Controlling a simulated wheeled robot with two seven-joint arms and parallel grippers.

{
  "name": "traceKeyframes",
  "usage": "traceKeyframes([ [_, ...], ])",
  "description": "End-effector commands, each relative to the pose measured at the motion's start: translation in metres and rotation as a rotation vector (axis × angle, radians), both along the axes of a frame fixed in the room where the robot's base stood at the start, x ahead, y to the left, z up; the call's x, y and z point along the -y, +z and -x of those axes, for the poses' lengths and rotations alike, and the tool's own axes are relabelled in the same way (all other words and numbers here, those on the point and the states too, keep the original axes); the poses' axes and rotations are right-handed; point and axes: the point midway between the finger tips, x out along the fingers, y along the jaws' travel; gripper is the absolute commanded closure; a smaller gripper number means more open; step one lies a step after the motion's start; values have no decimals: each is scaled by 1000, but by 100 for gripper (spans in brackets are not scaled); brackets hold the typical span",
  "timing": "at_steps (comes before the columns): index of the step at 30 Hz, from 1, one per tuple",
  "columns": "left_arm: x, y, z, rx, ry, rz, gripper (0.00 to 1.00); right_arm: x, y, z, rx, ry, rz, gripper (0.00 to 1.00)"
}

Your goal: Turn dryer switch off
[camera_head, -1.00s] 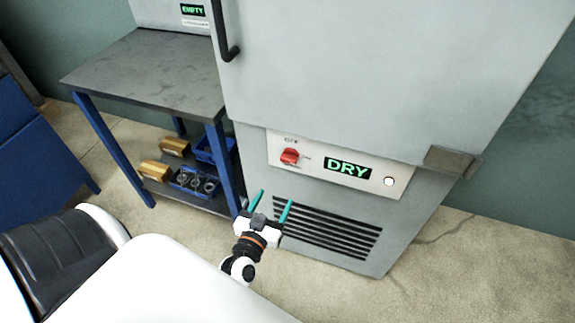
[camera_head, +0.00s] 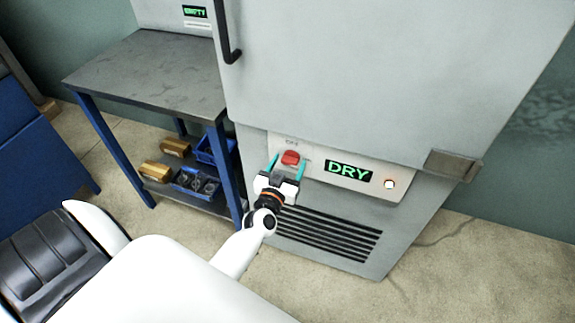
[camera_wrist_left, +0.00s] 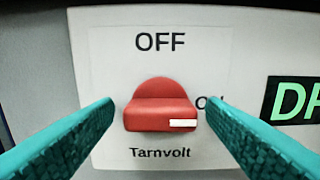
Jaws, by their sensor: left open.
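The dryer switch is a red rotary knob (camera_head: 290,158) on the white control panel (camera_head: 318,175) low on the grey dryer. In the left wrist view the knob (camera_wrist_left: 160,107) has OFF printed above it and a partly hidden "O…" label at its right. Its white mark (camera_wrist_left: 183,123) sits at the lower right of the knob, pointing right toward that label. My left gripper (camera_head: 287,168) is open, its teal fingers on either side of the knob. I cannot tell whether they touch it. The green display (camera_head: 348,171) reads DRY. My right gripper is not in view.
A round lit button (camera_head: 389,184) is at the panel's right. Vent slots (camera_head: 330,235) lie below. A table with blue legs (camera_head: 150,75) stands at left, with blue bins (camera_head: 195,183) and brown boxes (camera_head: 165,160) on its lower shelf.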

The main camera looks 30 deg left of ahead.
Motion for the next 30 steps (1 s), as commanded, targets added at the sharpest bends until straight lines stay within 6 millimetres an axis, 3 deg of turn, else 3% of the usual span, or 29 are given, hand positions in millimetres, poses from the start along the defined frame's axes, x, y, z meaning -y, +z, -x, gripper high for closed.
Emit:
traceKeyframes([
  [6, 0, 0, 0, 0, 0, 0, 35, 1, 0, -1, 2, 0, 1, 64],
  [15, 0, 0, 0, 0, 0, 0, 79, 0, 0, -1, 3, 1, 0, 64],
  [30, 0, 0, 0, 38, 1, 157, 79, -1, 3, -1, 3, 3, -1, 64],
])
